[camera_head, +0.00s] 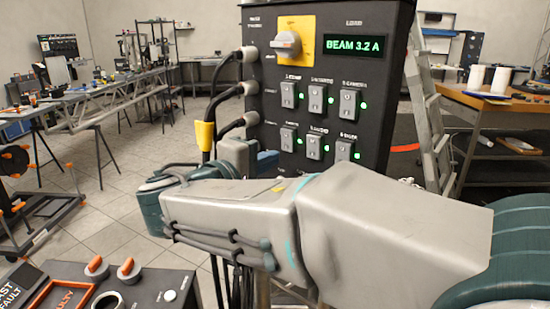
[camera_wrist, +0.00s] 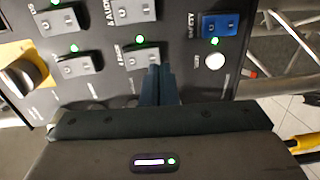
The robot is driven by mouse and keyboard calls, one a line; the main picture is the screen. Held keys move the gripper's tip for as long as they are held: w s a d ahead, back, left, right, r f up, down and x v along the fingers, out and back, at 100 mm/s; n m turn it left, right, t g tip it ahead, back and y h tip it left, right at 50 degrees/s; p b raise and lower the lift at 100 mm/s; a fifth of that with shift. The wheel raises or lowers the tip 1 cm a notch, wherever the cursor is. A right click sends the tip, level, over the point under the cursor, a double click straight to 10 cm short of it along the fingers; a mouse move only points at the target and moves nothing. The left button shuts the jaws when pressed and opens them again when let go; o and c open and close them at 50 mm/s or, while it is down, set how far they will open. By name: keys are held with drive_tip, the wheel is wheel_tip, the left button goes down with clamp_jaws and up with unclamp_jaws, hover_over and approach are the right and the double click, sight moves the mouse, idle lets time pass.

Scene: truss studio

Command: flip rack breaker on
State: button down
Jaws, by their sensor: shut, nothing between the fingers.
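The rack breaker (camera_head: 288,139) is the grey toggle at the left of the lower row on the black panel. It also shows in the wrist view (camera_wrist: 141,58), with a "4" label that is hard to read. A green light is lit beside it. My gripper (camera_wrist: 159,70) is shut and empty. Its fingertips are at the lower right edge of this breaker in the wrist view. I cannot tell whether they touch it. In the head view my arm hides the fingertips.
Several other grey breakers, such as the camera breaker (camera_head: 348,103), sit close by with green lights. A blue breaker (camera_wrist: 220,25) and a round white button (camera_wrist: 215,62) are to the right in the wrist view. A rotary knob (camera_head: 286,42) is above. Cables (camera_head: 222,92) plug in at the left.

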drive_tip(key=f+v, duration=0.2)
drive_tip(key=v, duration=0.8)
drive_tip(key=shift+s+a, duration=0.25)
drive_tip(key=shift+s, duration=0.05)
drive_tip(key=d+f+m+g+y+p, duration=0.1)
drive_tip(key=d+f+g+p, duration=0.2)
drive_tip(key=d, duration=0.4)
drive_tip(key=d+f+m+g+p, duration=0.1)
drive_tip(key=d+f+g+p, duration=0.15)
drive_tip(key=d+g, duration=0.4)
drive_tip(key=s+d+f+m+g+y+p, duration=0.1)
drive_tip(key=s+d+f+m+y+p, duration=0.1)
drive_tip(key=s+d+m+y+p, duration=0.6)
drive_tip(key=shift+s+d+m+y+p, duration=0.15)
drive_tip(key=shift+s+m+y+p, duration=0.25)
drive_tip(key=shift+y+p, duration=0.4)
drive_tip(key=shift+f+g, duration=0.1)
drive_tip(key=shift+g, duration=0.15)
